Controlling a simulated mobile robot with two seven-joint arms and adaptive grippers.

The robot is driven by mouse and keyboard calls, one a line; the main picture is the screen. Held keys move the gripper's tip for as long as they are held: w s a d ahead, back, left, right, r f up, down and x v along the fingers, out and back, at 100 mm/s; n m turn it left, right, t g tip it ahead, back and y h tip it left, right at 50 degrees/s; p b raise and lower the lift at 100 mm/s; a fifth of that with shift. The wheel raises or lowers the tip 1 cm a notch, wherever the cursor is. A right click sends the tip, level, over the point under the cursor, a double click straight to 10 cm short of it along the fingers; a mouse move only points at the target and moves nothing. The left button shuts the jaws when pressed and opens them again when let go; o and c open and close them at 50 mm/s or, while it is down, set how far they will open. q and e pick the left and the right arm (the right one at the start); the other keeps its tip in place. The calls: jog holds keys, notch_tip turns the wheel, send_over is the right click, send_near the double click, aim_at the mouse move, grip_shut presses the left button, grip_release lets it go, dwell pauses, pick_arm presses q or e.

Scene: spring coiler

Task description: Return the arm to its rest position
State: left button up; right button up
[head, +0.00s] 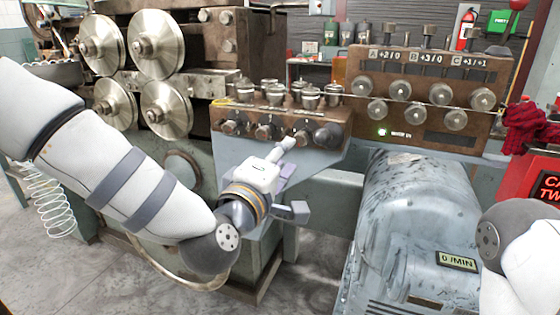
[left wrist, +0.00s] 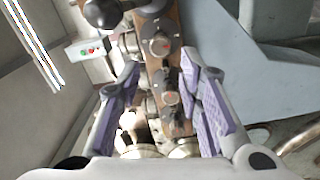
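My left arm comes in from the left in the head view, bent at a dark grey wrist joint. My left gripper (head: 290,178) is in front of and below the knob panel (head: 250,115) of the spring coiler. In the left wrist view the two purple-padded fingers of my left gripper (left wrist: 160,82) stand wide apart, with nothing held between them. The brown panel with its knobs shows beyond and between the fingers; I cannot tell the exact gap. Part of my right arm shows at the right edge of the head view, but its gripper is out of view.
Large metal rollers (head: 157,44) are on the coiler at upper left. A brown control box (head: 430,97) with several dials stands at right, above a grey motor housing (head: 415,215) reading "0 /MIN". A red cloth (head: 527,130) lies at far right. A coiled spring (head: 50,200) hangs at left.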

pick_arm(q)
jog(key=shift+v, duration=1)
jog(key=s+a+f+m+g+y, duration=0.15)
jog(key=s+f+g, duration=0.35)
jog(key=f, duration=0.5)
jog(key=s+a+f+m+g, duration=0.25)
jog(key=s+f, duration=0.45)
jog(key=f, duration=0.4)
jog(key=s+a+f+m+g+y, duration=0.1)
jog(key=s+a+f+m+g, duration=0.25)
jog(key=s+f, duration=0.5)
jog(key=s+a+f+m+g+y, duration=0.1)
jog(key=s+a+f+g, duration=0.1)
jog(key=s, duration=0.5)
jog(key=s+a+f+m+g+y, duration=0.1)
jog(key=s+a+f+m+g, duration=0.1)
jog(key=s+a, duration=0.3)
jog(key=s+a+f+m+g+y, duration=0.1)
jog(key=s+a+f+g, duration=0.3)
jog(key=s, duration=0.6)
jog(key=shift+s+f, duration=0.25)
jog(key=shift+f, duration=0.1)
